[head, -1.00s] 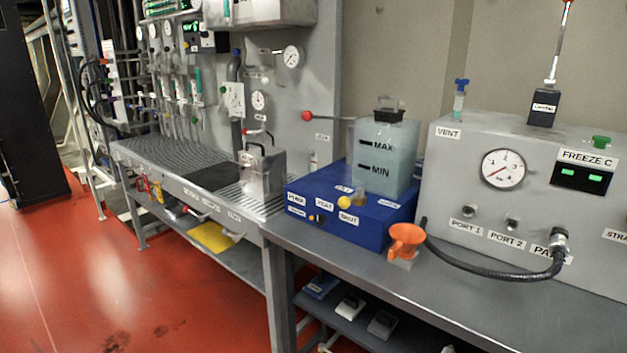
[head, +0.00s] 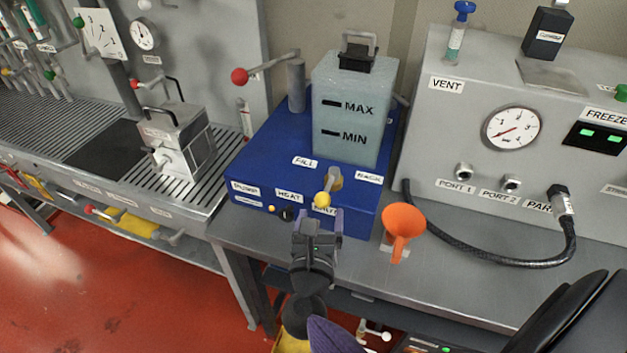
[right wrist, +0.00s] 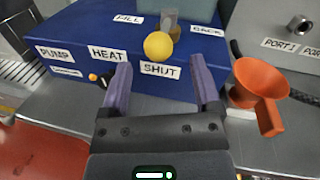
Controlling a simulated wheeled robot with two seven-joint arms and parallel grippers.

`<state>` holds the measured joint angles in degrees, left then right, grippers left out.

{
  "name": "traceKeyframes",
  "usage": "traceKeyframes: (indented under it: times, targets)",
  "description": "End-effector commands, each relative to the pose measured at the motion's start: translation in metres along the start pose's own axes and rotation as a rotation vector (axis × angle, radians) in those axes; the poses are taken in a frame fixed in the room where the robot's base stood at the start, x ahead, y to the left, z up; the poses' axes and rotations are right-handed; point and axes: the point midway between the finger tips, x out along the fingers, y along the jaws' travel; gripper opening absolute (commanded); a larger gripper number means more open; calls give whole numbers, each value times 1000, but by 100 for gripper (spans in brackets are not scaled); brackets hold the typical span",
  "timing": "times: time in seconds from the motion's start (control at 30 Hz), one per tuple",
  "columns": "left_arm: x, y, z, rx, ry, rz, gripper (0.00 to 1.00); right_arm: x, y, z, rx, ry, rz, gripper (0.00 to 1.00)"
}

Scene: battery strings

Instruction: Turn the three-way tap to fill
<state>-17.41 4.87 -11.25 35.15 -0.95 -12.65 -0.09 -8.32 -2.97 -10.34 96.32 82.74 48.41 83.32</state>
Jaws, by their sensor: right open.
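The three-way tap (head: 334,180) sits on top of the blue box near its front edge. Its lever ends in a yellow ball (head: 323,199) that points to the front, toward the SHUT label. The FILL label (head: 304,162) is to the tap's left and the BACK label (head: 369,178) to its right. My right gripper (head: 319,215) is open at the front of the box, just short of the yellow ball. In the right wrist view the ball (right wrist: 158,46) shows beyond and between the two open fingers (right wrist: 160,68). My left gripper is not in view.
A translucent tank (head: 350,115) with MAX and MIN marks stands on the blue box (head: 262,160) behind the tap. A red-ball lever (head: 240,76) is at the back left. An orange funnel (head: 402,225) stands close to the right of my gripper. A black hose (head: 500,258) lies on the bench.

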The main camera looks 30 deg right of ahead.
Motion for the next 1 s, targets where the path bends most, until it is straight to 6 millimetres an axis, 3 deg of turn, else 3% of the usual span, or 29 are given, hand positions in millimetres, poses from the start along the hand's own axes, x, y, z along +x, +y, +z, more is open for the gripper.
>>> traceKeyframes:
  times: [0.1, 0.3, 0.67, 1.0]
  targets:
    - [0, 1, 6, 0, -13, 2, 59, 28, 0, 1, -3, -4, 0, 81]
    - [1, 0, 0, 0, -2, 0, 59, 57, 0, 0, -5, -3, 1, 81]
    - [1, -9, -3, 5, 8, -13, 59, 64, 0, 0, -6, -1, 2, 81]
    - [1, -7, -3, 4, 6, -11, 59, 64, 0, 0, -7, -1, 2, 9]
